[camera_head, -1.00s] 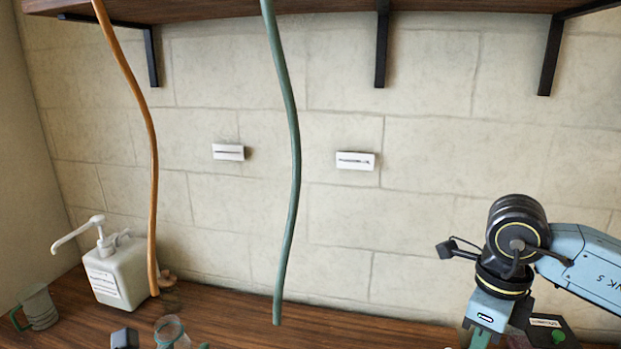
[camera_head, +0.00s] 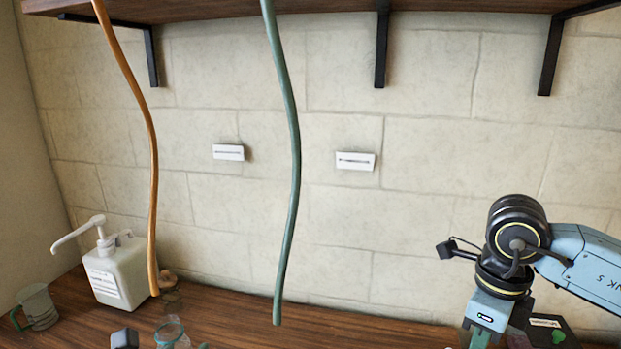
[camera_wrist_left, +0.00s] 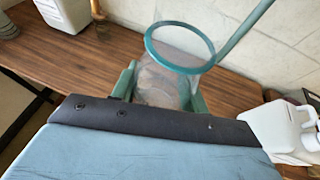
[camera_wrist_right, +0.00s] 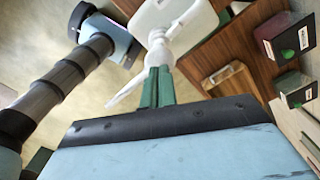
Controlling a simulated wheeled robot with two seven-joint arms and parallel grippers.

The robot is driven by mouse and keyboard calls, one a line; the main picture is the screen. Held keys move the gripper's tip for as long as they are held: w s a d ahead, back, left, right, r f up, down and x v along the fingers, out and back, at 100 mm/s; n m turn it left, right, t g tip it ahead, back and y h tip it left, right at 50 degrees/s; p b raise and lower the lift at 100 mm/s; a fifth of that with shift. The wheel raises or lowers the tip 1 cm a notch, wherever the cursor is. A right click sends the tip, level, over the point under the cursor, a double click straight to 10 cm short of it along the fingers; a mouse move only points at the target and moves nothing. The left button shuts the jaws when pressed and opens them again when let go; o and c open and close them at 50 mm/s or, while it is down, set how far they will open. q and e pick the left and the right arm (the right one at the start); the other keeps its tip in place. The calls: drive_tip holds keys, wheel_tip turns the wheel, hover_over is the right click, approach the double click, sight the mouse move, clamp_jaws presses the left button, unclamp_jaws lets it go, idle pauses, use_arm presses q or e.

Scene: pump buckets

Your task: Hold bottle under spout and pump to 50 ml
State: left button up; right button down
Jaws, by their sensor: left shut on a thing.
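A clear bottle with a teal rim (camera_wrist_left: 180,48) is upright between the green fingers of my left gripper (camera_wrist_left: 160,90), shut on it. In the head view only the top of the bottle (camera_head: 172,334) shows at the bottom edge. A white pump bucket (camera_wrist_right: 175,14) with a white pump head (camera_wrist_right: 158,42) and a thin spout (camera_wrist_right: 126,94) is in the right wrist view. My right gripper (camera_wrist_right: 157,85) is shut, its fingers together at the pump head; I cannot tell if they touch it. No liquid level can be read.
Another white pump bucket (camera_head: 118,272) stands at the back left by a clear mug (camera_head: 38,306). An orange hose (camera_head: 148,140) and a green hose (camera_head: 292,150) hang from the shelf (camera_head: 330,6). Dark boxes with green marks (camera_wrist_right: 285,38) stand on the wooden counter.

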idle(0.4)
use_arm(q)
drive_tip(key=s+d+f+m+g+h, duration=0.1)
drive_tip(key=s+d+f+m+h, duration=0.25)
drive_tip(key=d+f, duration=0.4)
drive_tip(key=s+d+f+m+g+h, duration=0.1)
drive_tip(key=s+d+f+m+h, duration=0.25)
drive_tip(key=d, duration=0.75)
drive_tip(key=s+d+f+m+g+h, duration=0.2)
drive_tip(key=s+d+f, duration=0.1)
drive_tip(key=s+d, duration=0.4)
drive_tip(key=s+d+f+m+g+h, duration=0.2)
drive_tip(key=s+d+f, duration=0.2)
drive_tip(key=s+d, duration=0.4)
drive_tip(key=w+d+r, duration=0.1)
drive_tip(key=w+d, duration=0.5)
drive_tip(key=d, duration=0.3)
drive_tip(key=shift+w+d+r+m, duration=0.2)
drive_tip(key=shift+w+d+m, duration=0.05)
drive_tip(key=shift+w+m, duration=0.05)
